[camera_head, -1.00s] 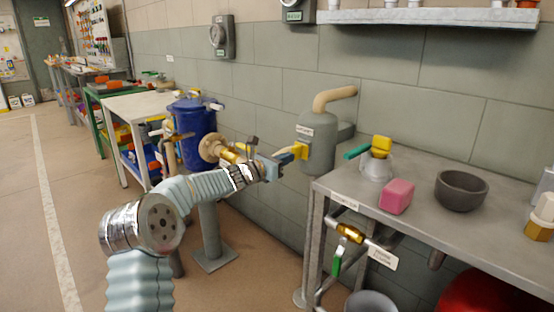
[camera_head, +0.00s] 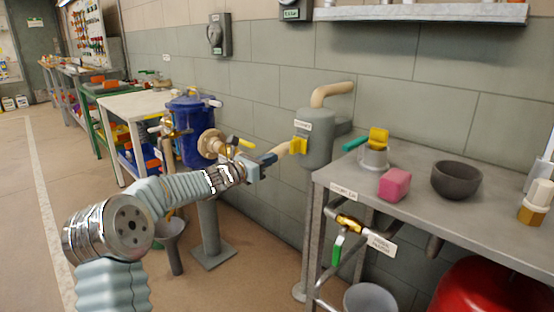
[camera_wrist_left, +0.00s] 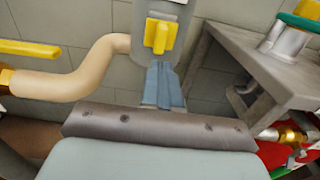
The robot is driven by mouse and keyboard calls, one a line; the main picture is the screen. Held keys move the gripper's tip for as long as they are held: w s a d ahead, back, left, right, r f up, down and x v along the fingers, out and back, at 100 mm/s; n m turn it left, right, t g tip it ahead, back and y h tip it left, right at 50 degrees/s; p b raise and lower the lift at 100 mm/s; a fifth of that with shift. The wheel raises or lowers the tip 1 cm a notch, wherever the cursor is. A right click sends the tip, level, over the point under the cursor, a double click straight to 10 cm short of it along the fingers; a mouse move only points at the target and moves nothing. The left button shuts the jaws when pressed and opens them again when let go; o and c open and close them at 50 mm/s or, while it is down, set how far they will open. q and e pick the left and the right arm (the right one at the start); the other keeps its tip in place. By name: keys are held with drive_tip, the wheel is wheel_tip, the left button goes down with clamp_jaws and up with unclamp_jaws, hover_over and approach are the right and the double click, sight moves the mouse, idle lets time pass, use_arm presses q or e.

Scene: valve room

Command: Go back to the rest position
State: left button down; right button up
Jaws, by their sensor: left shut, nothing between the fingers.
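My left gripper (camera_head: 268,159) comes in from the left in the head view, in front of the grey tank (camera_head: 317,140) on the wall. Its blue fingers are shut with nothing between them. In the left wrist view the shut fingers (camera_wrist_left: 165,85) point toward the yellow valve handle (camera_wrist_left: 160,34) on the tank. In the head view the handle (camera_head: 299,145) is just beyond the fingertips, and I see no grip on it. A beige pipe (camera_wrist_left: 85,75) runs to the tank on the left. My right gripper is not in view.
A grey metal bench (camera_head: 425,214) on the right holds a pink block (camera_head: 394,184), a dark bowl (camera_head: 458,180) and a metal valve with a yellow handle (camera_head: 376,146). A blue barrel (camera_head: 192,118) stands behind my arm. The floor at the left (camera_head: 22,220) is clear.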

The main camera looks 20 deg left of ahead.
use_arm(q)
drive_tip(key=v, duration=0.7)
drive_tip(key=shift+b, duration=0.45)
